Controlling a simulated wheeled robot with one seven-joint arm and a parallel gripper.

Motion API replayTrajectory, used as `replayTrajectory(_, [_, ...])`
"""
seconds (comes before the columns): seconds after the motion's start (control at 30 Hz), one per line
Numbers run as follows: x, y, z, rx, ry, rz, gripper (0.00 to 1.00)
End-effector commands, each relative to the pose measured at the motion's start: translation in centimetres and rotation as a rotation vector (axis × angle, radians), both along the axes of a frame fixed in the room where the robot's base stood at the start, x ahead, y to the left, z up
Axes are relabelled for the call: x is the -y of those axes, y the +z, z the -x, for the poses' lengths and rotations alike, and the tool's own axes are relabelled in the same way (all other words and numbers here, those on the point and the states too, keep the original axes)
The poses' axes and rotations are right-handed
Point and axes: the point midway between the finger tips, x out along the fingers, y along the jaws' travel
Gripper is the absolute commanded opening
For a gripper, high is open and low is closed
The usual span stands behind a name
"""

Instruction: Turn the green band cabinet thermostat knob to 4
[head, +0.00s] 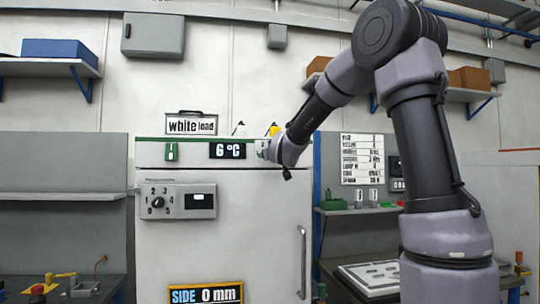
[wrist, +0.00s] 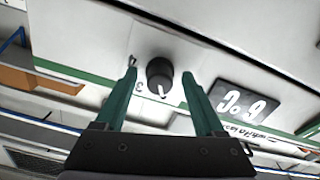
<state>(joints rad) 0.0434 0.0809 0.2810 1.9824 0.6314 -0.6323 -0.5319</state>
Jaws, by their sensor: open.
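The white cabinet (head: 225,240) has a green band (head: 150,139) along its top edge and a "6 °C" display (head: 228,151). In the wrist view, turned upside down, a black thermostat knob (wrist: 160,72) sits beside the display (wrist: 240,102). The knob's white pointer mark aims down in that picture, near a digit that looks like 3; other digits are hidden or unclear. My gripper (wrist: 159,78) is open, with one green finger on each side of the knob and gaps visible. In the head view my gripper (head: 266,150) covers this knob.
A grey panel (head: 178,200) with another numbered knob (head: 158,202) is on the cabinet front, lower left. The door handle (head: 302,262) is at the right. A "white lead" sign (head: 191,125) and small bottles stand on top. Shelves flank the cabinet.

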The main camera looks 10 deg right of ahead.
Motion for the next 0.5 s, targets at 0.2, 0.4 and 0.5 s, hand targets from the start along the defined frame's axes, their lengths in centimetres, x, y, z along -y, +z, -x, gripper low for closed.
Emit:
replayTrajectory(0.2, [0.00,-0.02,-0.02,-0.001,0.000,0.000,0.71])
replayTrajectory(0.4, [0.00,-0.03,0.00,-0.001,0.000,0.000,0.00])
replayTrajectory(0.5, [0.00,-0.03,0.00,-0.001,0.000,-0.001,0.00])
